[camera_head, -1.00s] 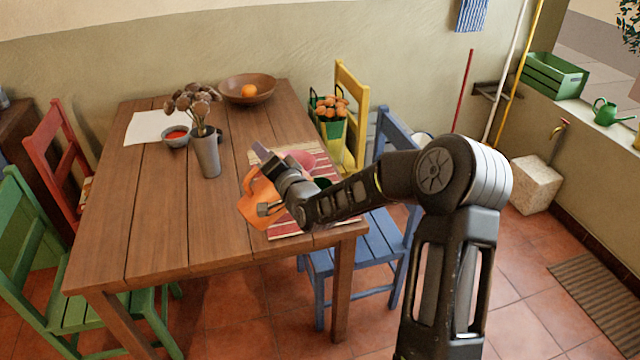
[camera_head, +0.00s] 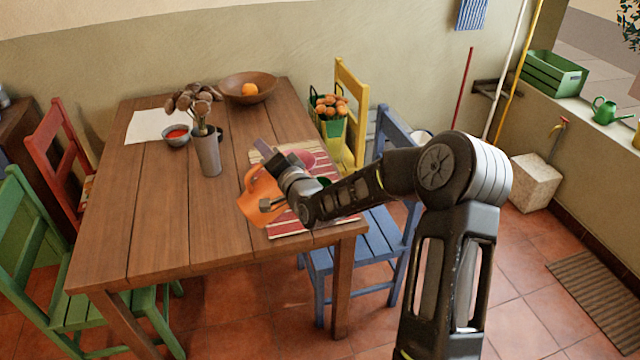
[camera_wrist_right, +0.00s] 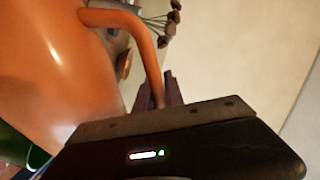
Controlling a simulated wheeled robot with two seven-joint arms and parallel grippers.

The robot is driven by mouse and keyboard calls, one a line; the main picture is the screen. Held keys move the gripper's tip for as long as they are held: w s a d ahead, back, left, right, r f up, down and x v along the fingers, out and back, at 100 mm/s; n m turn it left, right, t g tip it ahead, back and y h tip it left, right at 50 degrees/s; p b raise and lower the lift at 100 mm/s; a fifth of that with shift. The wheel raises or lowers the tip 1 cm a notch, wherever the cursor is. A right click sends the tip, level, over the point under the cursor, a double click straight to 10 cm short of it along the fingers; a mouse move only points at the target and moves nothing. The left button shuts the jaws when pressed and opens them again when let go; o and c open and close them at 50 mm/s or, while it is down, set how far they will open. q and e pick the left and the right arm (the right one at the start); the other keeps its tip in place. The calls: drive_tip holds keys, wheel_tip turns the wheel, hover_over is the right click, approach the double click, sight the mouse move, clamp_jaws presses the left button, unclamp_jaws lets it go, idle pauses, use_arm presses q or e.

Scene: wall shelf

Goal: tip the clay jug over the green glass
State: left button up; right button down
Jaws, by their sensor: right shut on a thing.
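The orange clay jug (camera_head: 262,205) is tilted at the near right part of the table, by the striped mat. It fills the left of the right wrist view (camera_wrist_right: 50,60). My right gripper (camera_head: 264,178) is shut on the jug's handle, which runs down to the jaws in the wrist view. The green glass (camera_head: 323,182) shows only as a dark green bit behind my right arm. A green piece, likely the glass, shows at the lower left of the wrist view (camera_wrist_right: 18,150), beside the jug. The jug's mouth and any contents cannot be made out. My left gripper is out of view.
A grey vase of dried flowers (camera_head: 208,156) stands left of the jug. A blue chair (camera_head: 372,235) is at the table's right side. The table's left front is clear.

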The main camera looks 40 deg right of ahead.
sight(260, 180)
drive_tip(key=shift+d+r+m+p, duration=0.5)
drive_tip(key=shift+r+p, duration=0.1)
drive_tip(key=shift+p, duration=0.3)
idle(2.4)
drive_tip(key=shift+a, duration=0.1)
drive_tip(key=a+f+n+b, duration=0.1)
drive_tip(key=b, duration=0.1)
drive_tip(key=f+b, duration=0.1)
drive_tip(key=b, duration=0.1)
drive_tip(key=a+f+n+b, duration=0.1)
drive_tip(key=f+b, duration=0.1)
drive_tip(key=b, duration=0.1)
drive_tip(key=shift+w+a+n, duration=0.1)
drive_tip(key=shift+a+n, duration=0.2)
drive_tip(key=shift+a, duration=0.05)
drive_tip(key=shift+w+a+r+n, duration=0.1)
drive_tip(key=shift+a+n, duration=0.05)
drive_tip(key=shift+n, duration=0.15)
drive_tip(key=shift+r, duration=0.35)
